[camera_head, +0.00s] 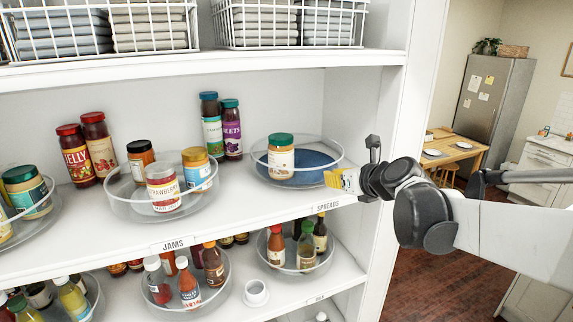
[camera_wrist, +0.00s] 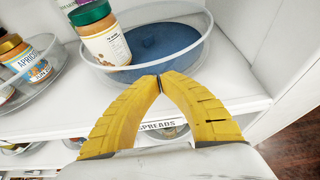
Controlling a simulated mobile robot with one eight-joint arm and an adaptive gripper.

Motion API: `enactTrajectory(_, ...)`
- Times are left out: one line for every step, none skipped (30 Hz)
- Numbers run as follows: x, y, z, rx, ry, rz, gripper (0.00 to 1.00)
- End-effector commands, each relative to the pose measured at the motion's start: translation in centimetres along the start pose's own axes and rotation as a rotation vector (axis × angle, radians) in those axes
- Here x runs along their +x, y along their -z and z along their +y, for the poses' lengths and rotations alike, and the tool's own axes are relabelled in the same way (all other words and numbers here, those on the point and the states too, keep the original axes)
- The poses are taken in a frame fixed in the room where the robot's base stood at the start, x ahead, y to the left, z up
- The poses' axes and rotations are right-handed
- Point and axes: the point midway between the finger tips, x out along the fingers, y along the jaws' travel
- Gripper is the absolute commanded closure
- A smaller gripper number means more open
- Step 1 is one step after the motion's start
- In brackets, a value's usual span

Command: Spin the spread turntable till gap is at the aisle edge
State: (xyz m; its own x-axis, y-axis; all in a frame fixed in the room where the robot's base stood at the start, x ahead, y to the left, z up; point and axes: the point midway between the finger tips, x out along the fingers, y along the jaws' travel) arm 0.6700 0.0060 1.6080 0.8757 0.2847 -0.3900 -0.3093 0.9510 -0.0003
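The spreads turntable (camera_head: 327,180) is a clear-walled round tray with a blue floor, on the middle shelf above the SPREADS label (camera_head: 328,207). One jar with a green lid (camera_head: 281,157) stands in it, at the left in the wrist view (camera_wrist: 102,38). The rest of the blue floor (camera_wrist: 165,38) is bare, with a small dark knob on it. My gripper (camera_head: 331,179) has yellow fingers whose tips (camera_wrist: 159,84) meet, with nothing between them. The tips are at the turntable's front-right wall; I cannot tell whether they touch it.
The jams turntable (camera_head: 128,208) with several jars stands to the left. Loose jars (camera_head: 73,156) stand behind it. Wire baskets (camera_head: 286,44) fill the shelf above, and bottles on turntables (camera_head: 324,263) stand below. The shelf's right side panel (camera_head: 391,110) is close to my gripper; the aisle is open beyond it.

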Motion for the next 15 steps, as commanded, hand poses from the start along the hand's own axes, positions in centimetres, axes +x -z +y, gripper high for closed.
enactTrajectory(0.1,0.0,0.0,0.000,0.000,0.000,1.00)
enactTrajectory(0.2,-0.1,0.1,0.000,0.000,0.000,1.00)
enactTrajectory(0.3,-0.1,0.1,0.000,0.000,0.000,1.00)
enactTrajectory(0.4,-0.1,0.1,0.000,0.000,0.000,1.00)
enactTrajectory(0.4,-0.2,0.1,0.000,0.000,0.000,1.00)
enactTrajectory(0.5,-0.2,0.1,0.000,0.000,-0.001,1.00)
enactTrajectory(0.6,-0.2,0.1,0.000,0.000,-0.001,1.00)
enactTrajectory(0.7,-0.3,0.1,0.000,0.000,-0.001,1.00)
enactTrajectory(0.8,-0.3,0.1,0.000,0.000,-0.001,1.00)
enactTrajectory(0.8,-0.3,0.2,0.000,0.000,-0.001,1.00)
enactTrajectory(0.9,-0.4,0.2,0.000,0.000,-0.001,1.00)
enactTrajectory(1.0,-0.4,0.2,0.000,0.000,-0.001,1.00)
enactTrajectory(1.1,-0.4,0.2,0.000,0.000,-0.001,1.00)
enactTrajectory(1.1,-0.5,0.2,0.000,0.000,-0.001,1.00)
enactTrajectory(1.2,-0.5,0.2,0.000,0.000,-0.001,1.00)
